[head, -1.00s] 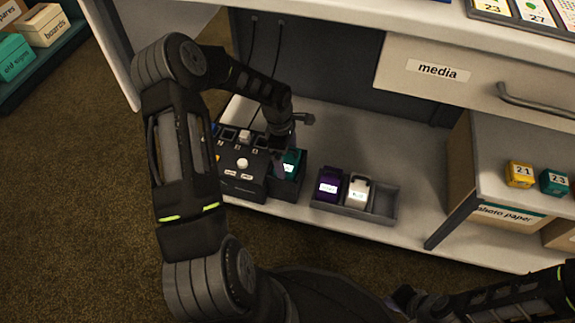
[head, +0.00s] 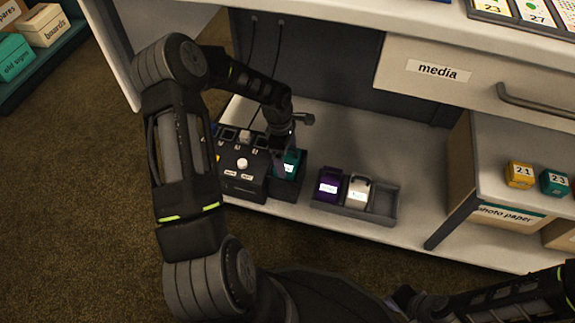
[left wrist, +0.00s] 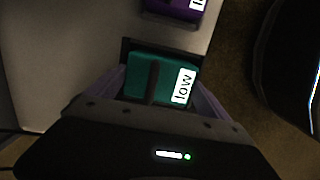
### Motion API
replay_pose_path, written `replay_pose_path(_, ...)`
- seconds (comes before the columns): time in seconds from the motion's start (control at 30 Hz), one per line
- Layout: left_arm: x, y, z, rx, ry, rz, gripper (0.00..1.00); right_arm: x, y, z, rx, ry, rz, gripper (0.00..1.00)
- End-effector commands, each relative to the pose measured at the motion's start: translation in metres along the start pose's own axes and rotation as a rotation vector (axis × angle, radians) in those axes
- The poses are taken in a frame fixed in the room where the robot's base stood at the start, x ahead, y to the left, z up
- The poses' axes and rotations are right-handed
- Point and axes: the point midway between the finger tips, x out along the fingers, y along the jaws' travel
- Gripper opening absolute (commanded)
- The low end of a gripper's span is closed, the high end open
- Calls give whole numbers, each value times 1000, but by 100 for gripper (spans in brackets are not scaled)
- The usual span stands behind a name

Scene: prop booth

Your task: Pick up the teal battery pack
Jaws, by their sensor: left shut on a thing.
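The teal battery pack (head: 292,163) is in the dark bay (head: 288,190) at the right end of the black console. My left gripper (head: 285,148) reaches down onto it from above. The left wrist view shows the teal pack (left wrist: 150,80) between the two pale purple fingers, with a white label reading "low". The left gripper (left wrist: 160,90) is shut on it. The bay's dark rim shows behind the pack; its lower part is hidden. My right gripper (head: 405,298) is at the bottom right, partly out of view, and its jaws are unclear.
The black console (head: 240,185) with buttons stands left of the bay. A grey tray (head: 385,205) to the right holds a purple pack (head: 328,188) and a white pack (head: 358,190), with one end empty. A drawer marked "media" (head: 440,70) and the counter overhang the shelf.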

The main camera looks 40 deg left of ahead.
Motion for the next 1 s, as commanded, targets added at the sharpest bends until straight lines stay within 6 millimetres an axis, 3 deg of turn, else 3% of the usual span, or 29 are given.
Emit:
replay_pose_path(0.47,-11,1,2,1,0,3,18,-5,-2,0,0,-1,0,0)
replay_pose_path(1.0,-76,-1,10,1,0,3,18,-35,-11,3,-2,-14,1,0)
